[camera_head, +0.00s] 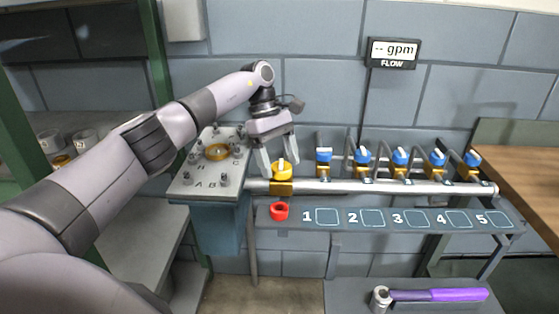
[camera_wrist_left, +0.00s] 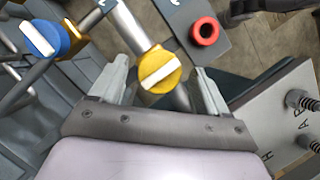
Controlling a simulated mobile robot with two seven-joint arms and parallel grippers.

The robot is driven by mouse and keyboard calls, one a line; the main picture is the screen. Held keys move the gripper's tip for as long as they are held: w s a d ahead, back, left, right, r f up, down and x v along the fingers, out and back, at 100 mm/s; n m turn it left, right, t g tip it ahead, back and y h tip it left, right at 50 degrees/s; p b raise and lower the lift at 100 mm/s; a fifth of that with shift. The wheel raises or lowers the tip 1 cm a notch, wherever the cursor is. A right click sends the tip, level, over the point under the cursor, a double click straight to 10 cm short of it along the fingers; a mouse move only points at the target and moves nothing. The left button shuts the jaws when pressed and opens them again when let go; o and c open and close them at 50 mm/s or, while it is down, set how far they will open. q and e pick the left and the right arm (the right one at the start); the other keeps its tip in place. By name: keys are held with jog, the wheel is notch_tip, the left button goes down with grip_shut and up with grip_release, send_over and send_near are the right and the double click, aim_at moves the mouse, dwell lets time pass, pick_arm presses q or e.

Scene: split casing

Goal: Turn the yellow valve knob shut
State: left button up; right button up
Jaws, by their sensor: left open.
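The yellow valve knob (camera_head: 283,171) sits at the left end of the silver pipe (camera_head: 390,187), with a white bar across its top. My left gripper (camera_head: 278,168) is open above and around the knob, its fingers pointing down. In the left wrist view the yellow knob (camera_wrist_left: 160,71) lies between the two fingertips (camera_wrist_left: 162,78), with gaps on both sides. Its white bar runs diagonally there. I cannot tell exactly how far the fingertips reach down beside it. My right gripper is in neither view.
Several blue valve knobs (camera_head: 362,156) line the pipe to the right. A red ring (camera_head: 279,211) lies on the numbered shelf (camera_head: 262,215). A grey plate with studs (camera_head: 182,186) stands left of the knob. A purple-handled tool (camera_head: 440,295) lies low at right. A flow display (camera_head: 392,53) hangs above.

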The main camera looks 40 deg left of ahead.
pick_arm(q)
jog(key=v, duration=0.6)
jog(key=shift+a+r, duration=0.2)
jog(key=shift+r, duration=0.2)
